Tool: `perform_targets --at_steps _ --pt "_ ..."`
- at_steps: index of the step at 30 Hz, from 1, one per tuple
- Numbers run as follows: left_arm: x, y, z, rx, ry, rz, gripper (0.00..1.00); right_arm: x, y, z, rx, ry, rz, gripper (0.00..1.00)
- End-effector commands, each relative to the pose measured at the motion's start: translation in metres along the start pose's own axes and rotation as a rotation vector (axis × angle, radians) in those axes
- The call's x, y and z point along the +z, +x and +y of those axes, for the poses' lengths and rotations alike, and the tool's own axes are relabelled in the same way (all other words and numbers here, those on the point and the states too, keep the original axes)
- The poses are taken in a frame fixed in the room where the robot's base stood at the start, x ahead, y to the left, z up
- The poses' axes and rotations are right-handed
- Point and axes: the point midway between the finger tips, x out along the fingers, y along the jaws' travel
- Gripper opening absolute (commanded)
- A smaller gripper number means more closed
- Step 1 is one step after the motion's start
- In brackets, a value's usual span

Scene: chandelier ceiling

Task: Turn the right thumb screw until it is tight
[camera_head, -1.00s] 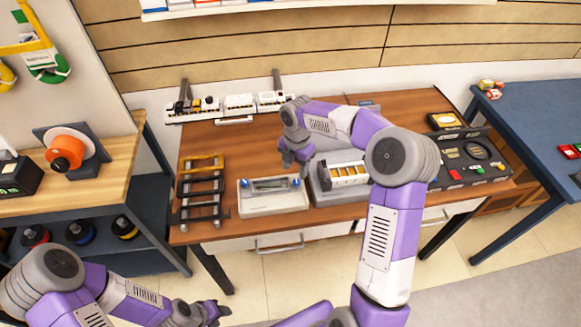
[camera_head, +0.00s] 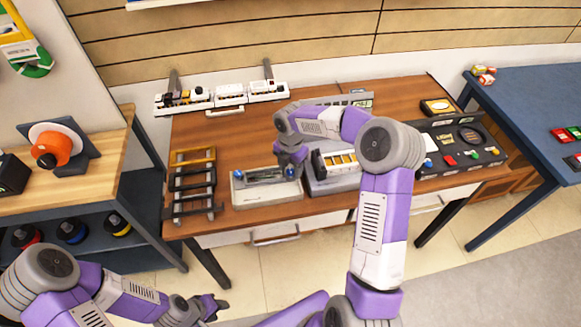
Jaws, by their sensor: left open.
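A light grey fixture (camera_head: 266,194) sits on the wooden table, with a flat dark part in its top. A blue left thumb screw (camera_head: 238,174) stands at its left end. The blue right thumb screw (camera_head: 290,170) is at its right end, mostly covered by my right gripper. My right gripper (camera_head: 291,163) points down directly over that screw, its fingertips at the screw's height or just above. Whether they touch it or are closed on it cannot be told. My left gripper (camera_head: 216,307) is open and empty, low in front of the table, away from the fixture.
A grey unit with yellow-white cells (camera_head: 340,162) stands close to the right of the fixture. A black rack (camera_head: 193,190) stands to its left. A black control panel (camera_head: 462,150) is further right. White modules (camera_head: 222,97) line the back. Bare wooden table (camera_head: 235,140) lies behind the fixture.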

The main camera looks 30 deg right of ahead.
Motion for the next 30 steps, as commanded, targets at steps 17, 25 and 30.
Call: perform_targets --at_steps 17,25,30 --pt "0.000 -0.001 0.000 0.000 0.000 0.000 0.43 0.000 -0.001 0.000 0.000 0.020 -0.001 0.00" --pt "0.000 -0.006 0.002 0.000 0.000 0.000 0.43 0.000 -0.002 0.000 -0.001 0.153 -0.001 0.00" --pt "0.000 -0.011 0.004 0.000 0.000 0.000 0.43 0.000 -0.002 0.001 0.000 0.297 -0.001 0.00"
